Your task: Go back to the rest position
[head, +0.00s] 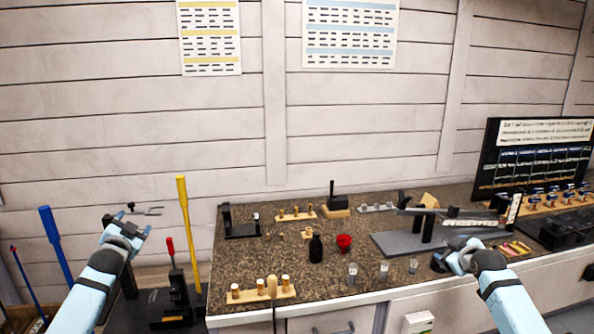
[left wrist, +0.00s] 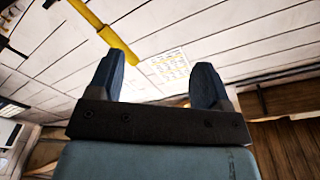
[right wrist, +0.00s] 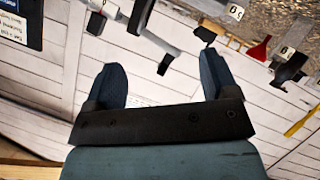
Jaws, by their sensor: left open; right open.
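My left gripper (head: 134,222) is raised at the left of the head view, in front of the wall and left of the workbench. In the left wrist view its two fingers (left wrist: 160,85) stand wide apart with nothing between them. My right gripper (head: 456,250) is at the bench's front edge on the right in the head view. In the right wrist view its fingers (right wrist: 160,90) are also apart and empty. The right gripper hides a small part of the bench top behind it.
The speckled workbench (head: 340,270) carries a red funnel (head: 344,241), a dark bottle (head: 316,247), small clear cups, wooden peg racks (head: 261,291) and a grey plate with a club stand (head: 412,240). A yellow pole (head: 188,230) stands upright near my left arm.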

